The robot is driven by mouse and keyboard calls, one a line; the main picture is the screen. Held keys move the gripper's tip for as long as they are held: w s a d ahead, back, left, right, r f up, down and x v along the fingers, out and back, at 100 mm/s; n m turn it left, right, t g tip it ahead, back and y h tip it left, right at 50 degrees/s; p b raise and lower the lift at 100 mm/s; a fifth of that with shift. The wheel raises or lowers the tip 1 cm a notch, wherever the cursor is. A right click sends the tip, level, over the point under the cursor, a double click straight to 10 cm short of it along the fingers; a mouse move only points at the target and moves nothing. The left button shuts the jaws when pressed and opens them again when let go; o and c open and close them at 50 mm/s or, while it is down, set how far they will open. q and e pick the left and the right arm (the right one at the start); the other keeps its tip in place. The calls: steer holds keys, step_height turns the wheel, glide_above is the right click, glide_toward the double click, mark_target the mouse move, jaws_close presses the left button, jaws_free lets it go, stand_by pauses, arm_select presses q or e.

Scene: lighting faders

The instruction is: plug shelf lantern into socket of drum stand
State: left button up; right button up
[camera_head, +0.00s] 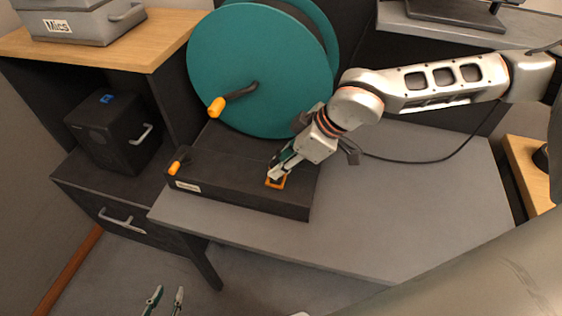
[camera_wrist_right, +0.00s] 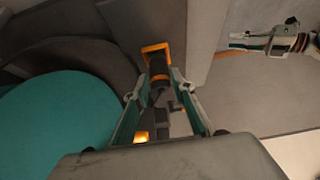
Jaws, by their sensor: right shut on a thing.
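The drum stand (camera_head: 235,192) is a low dark box on the grey table, with a teal drum (camera_head: 255,70) on it. Its orange-framed socket (camera_head: 272,184) is near the box's front right; the frame also shows in the right wrist view (camera_wrist_right: 154,48). My right gripper (camera_head: 277,174) is shut on a dark plug with an orange band (camera_wrist_right: 158,82), right at the socket. I cannot tell how deep the plug sits. A black cable (camera_head: 430,160) runs across the table to the right. My left gripper (camera_head: 163,300) is open and empty, low over the floor.
A black box with a blue mark (camera_head: 115,130) stands on the left shelf; I cannot tell whether it is the lantern. A grey "Mics" case (camera_head: 85,25) sits above. An orange-handled crank (camera_head: 217,107) sticks out from the drum. The table's right part (camera_head: 410,215) is mostly clear.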

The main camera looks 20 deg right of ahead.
steer(key=shift+f+b, duration=0.4)
steer(key=shift+f, duration=0.1)
stand_by(0.8)
steer(key=shift+s+f, duration=0.15)
steer(key=shift+f, duration=0.1)
stand_by(0.4)
steer(key=o, duration=1.2)
steer(key=shift+r, duration=0.1)
steer(key=shift+d+r, duration=0.2)
steer(key=shift+r, duration=0.15)
steer(key=v, duration=0.6)
steer(key=shift+s+d+r, duration=0.15)
steer(key=shift+r, duration=0.1)
